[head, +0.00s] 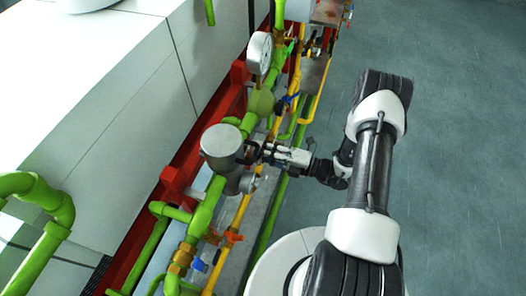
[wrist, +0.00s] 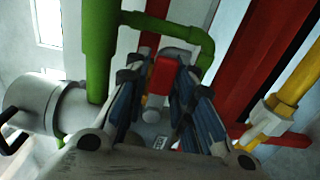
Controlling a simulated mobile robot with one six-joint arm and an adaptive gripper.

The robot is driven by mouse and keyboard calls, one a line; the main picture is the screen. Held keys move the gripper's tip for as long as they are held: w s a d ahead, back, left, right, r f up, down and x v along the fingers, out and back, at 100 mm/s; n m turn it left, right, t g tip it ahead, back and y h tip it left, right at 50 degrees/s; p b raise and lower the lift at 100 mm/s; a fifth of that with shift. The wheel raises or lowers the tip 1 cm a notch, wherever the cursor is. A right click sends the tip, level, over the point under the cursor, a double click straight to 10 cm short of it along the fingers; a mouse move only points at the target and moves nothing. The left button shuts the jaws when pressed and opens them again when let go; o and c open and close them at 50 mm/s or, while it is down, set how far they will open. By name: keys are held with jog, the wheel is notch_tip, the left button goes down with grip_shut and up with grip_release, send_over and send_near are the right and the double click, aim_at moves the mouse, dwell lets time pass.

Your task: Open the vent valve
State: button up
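In the wrist view, a red valve handle (wrist: 163,74) on a small grey valve body shows between the two fingers of my gripper (wrist: 158,88). The fingers stand apart on either side of it, and I see no clear contact. In the head view, my gripper (head: 266,152) is at the pipework, just right of a grey cylindrical body (head: 222,142) on the green line. The red handle there is hidden by the gripper and pipes. No label shows which handle is the vent valve.
A white pressure gauge (head: 260,53) stands above the green pipe. An orange-red handle (head: 233,237) and a blue handle (head: 200,265) sit lower down. A yellow pipe (head: 241,208) runs alongside. A white cabinet (head: 110,115) borders the left; the floor (head: 455,130) at right is clear.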

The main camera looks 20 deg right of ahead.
jog(key=shift+o, duration=1.4)
jog(key=v, duration=1.2)
